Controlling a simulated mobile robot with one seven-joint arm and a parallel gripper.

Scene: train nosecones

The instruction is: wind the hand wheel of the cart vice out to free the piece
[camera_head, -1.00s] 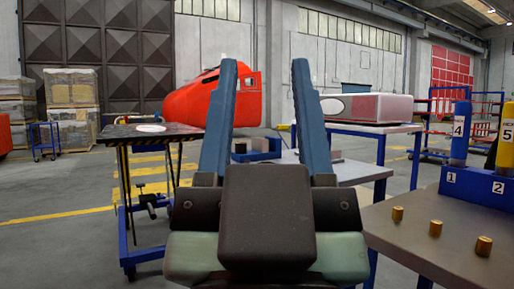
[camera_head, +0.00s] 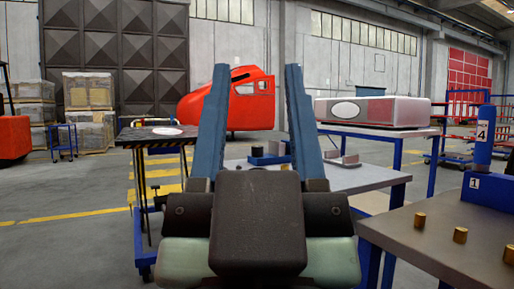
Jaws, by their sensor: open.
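My gripper (camera_head: 256,75) fills the middle of the head view, its two blue fingers upright and wide apart, with nothing between them. A blue-framed cart (camera_head: 139,225) with a dark, hazard-striped top stands left of my gripper, some way off. A white disc-like piece (camera_head: 168,131) lies on its top. Dark mechanical parts (camera_head: 158,192) show under the top; I cannot tell whether they are the vice or its hand wheel. My left finger covers part of the view near the cart's right side.
A grey workbench (camera_head: 455,225) with several brass cylinders is close at right. A table (camera_head: 365,180) with small blocks stands ahead, with a white-and-red nosecone (camera_head: 375,112) on another table behind. A red nosecone (camera_head: 250,103) is farther back. Floor at left is open.

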